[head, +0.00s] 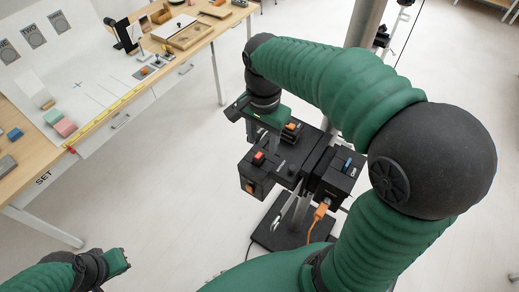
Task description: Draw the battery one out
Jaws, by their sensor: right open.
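A black stand unit (310,150) carries several black box modules. The front-left box (257,178) has a red part on top. The right box (340,178) has a blue part on top and small white lettering I cannot read surely; an orange plug and cable (320,211) hang below it. Another module with an orange part (291,126) is partly behind my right gripper. I cannot tell which box is battery one. My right gripper (262,138) is open, pointing down over the unit's rear left, above the red-topped box. My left gripper (122,261) is low at the left, far from the unit.
A work table (115,95) with a white board, colored blocks and trays runs along the left. The stand's black base (275,225) rests on the pale floor. A grey pole (366,20) rises behind my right arm. Floor between table and stand is clear.

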